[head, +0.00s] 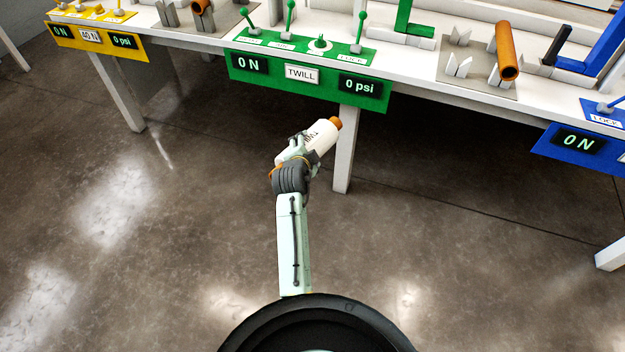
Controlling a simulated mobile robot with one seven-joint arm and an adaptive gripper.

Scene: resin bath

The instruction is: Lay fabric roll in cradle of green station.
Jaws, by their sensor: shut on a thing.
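My gripper (294,150) is shut on a white fabric roll (322,138) with dark lettering, partly legible as TWILL, and an orange-brown core end. The green station's panel (318,92) reads 0 N, TWILL and 0 psi. Right of its levers, a grey plate (490,89) bears upright notched grey supports, seemingly the cradle (459,66). No fabric roll lies in these supports.
An orange-brown tube (506,52) points outward beside the supports. A green bracket (414,22) and green levers (360,32) rise from the bench. The yellow station (70,36) is left, the blue station (580,148) right. A bench leg (343,150) stands near the roll. The foreground floor is clear.

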